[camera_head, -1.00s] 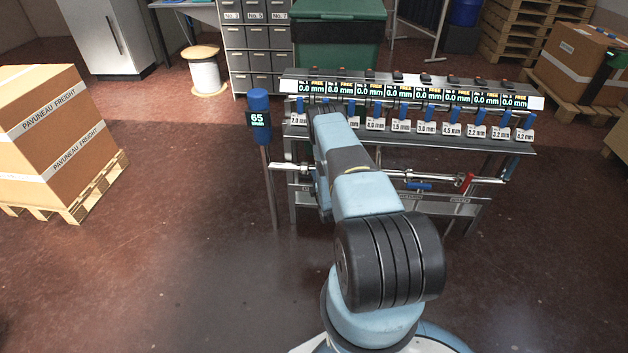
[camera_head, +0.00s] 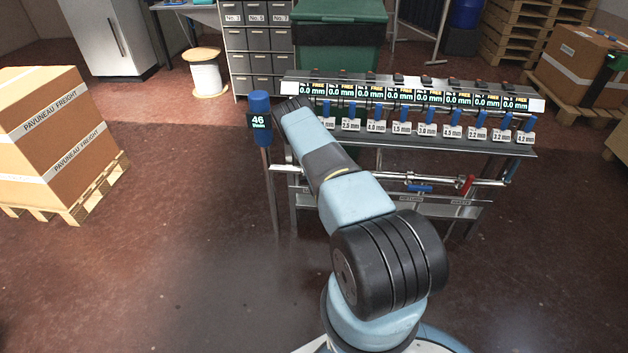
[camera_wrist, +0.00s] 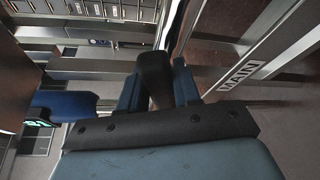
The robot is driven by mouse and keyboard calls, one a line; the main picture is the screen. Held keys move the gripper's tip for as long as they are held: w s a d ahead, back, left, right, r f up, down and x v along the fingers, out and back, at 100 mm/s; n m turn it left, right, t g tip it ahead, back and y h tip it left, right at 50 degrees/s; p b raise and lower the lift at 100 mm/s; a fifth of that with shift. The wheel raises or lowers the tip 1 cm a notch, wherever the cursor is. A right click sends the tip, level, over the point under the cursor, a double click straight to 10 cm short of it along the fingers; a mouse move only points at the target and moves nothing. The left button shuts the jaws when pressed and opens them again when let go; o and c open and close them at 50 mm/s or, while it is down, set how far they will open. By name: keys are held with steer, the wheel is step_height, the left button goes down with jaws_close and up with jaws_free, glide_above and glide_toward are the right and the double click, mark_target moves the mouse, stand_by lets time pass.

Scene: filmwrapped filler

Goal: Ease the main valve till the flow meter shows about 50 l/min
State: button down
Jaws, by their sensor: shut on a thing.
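The flow meter (camera_head: 259,120) is a blue-capped post at the left of the bench, and its display reads 46 l/min. Its blue body also shows at the left of the wrist view (camera_wrist: 62,103), turned sideways. In the wrist view my gripper (camera_wrist: 157,88) has its two blue fingers closed on a dark lever, the main valve handle (camera_wrist: 155,70). A plate marked MAIN (camera_wrist: 240,75) is beside it on a metal rail. In the head view my own arm hides the gripper and the handle.
The bench (camera_head: 460,147) carries a row of gauges reading 0.0 mm and several blue-handled, tagged taps. On the pipe below are a blue lever (camera_head: 420,188) and a red lever (camera_head: 467,184). A freight box (camera_head: 45,130) on a pallet stands left. The front floor is clear.

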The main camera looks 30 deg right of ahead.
steer(key=shift+s+a+f, duration=0.1)
steer(key=c, duration=0.9)
jaws_free()
steer(key=shift+s, duration=0.1)
steer(key=v, duration=1.3)
steer(key=shift+s, duration=0.2)
steer(key=shift+r, duration=0.25)
